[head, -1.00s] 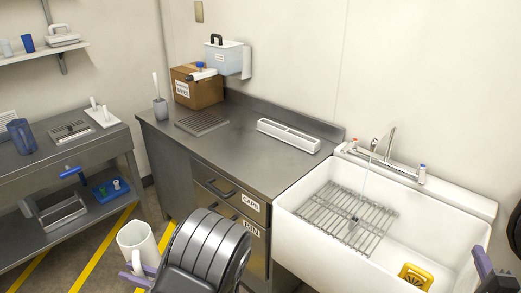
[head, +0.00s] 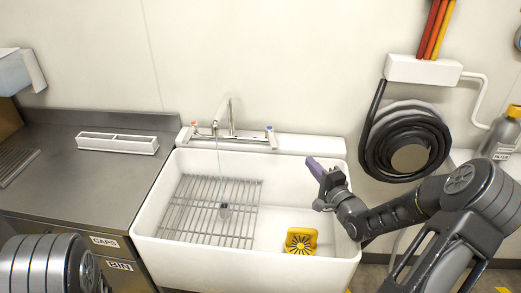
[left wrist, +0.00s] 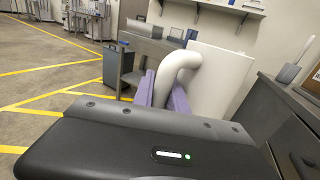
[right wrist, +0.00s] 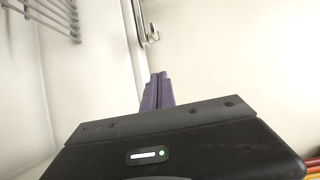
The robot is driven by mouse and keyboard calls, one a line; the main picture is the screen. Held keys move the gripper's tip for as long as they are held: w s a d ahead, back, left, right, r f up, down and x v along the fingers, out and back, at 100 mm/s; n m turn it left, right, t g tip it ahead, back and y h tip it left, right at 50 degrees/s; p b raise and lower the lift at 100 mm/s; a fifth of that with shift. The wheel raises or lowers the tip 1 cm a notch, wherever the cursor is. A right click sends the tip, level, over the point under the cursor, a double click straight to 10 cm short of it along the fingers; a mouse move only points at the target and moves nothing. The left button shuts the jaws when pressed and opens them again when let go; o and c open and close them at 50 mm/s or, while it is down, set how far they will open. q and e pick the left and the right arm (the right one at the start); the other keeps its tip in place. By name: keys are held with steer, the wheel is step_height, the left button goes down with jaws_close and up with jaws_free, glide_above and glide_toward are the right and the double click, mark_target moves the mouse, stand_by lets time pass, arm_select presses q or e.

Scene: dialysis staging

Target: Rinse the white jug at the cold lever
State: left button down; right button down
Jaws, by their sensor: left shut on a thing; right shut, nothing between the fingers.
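The white jug (left wrist: 222,80) shows in the left wrist view, where the purple fingers of my left gripper (left wrist: 165,88) are shut on its curved handle. The jug is outside the head view. My right gripper (head: 313,165) has purple fingers pressed together and empty, over the right part of the sink. It also shows in the right wrist view (right wrist: 157,90). The tap (head: 231,118) stands at the sink's back edge. Its blue-marked lever (head: 270,131) is at the right end and its red-marked lever (head: 194,127) at the left. My right fingers are apart from both.
The white sink (head: 165,217) holds a wire rack (head: 200,205) and a yellow item (head: 301,241). A thin pale line runs from the spout to a dark piece on the rack. A steel counter (head: 85,180) adjoins left. A hose reel (head: 405,140) hangs right, behind my right arm.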

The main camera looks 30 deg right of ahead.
mark_target(272, 139)
steer(key=w+a+p, duration=0.1)
steer(key=w+a, duration=0.1)
steer(key=w, duration=0.9)
steer(key=shift+w+a, duration=0.15)
steer(key=shift+a, duration=0.05)
steer(key=shift+w+a+b, duration=0.15)
steer(key=shift+a+b, duration=0.25)
steer(key=shift+a, duration=0.75)
